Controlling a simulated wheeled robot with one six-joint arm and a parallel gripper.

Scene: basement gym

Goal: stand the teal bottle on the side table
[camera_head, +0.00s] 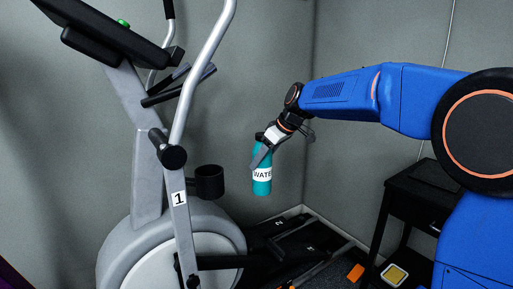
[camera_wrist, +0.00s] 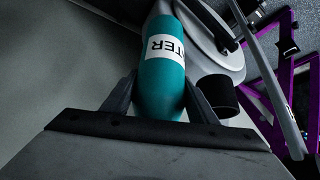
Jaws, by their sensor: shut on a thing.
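The teal bottle (camera_head: 262,187) hangs upright in the air in the head view, with a white label reading "WATE". My gripper (camera_head: 270,143) is shut on its upper part. In the wrist view the bottle (camera_wrist: 163,78) lies between the two dark fingers of my gripper (camera_wrist: 160,100). The black side table (camera_head: 425,192) stands at the right, partly hidden behind my blue arm. The bottle is well to the left of the table and apart from it.
An elliptical machine (camera_head: 148,165) marked "1" stands at the left, with a black cup holder (camera_head: 209,182) close to the bottle. A yellow item (camera_head: 394,275) sits low under the table. An orange block (camera_head: 356,272) is on the floor. Grey walls meet behind the bottle.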

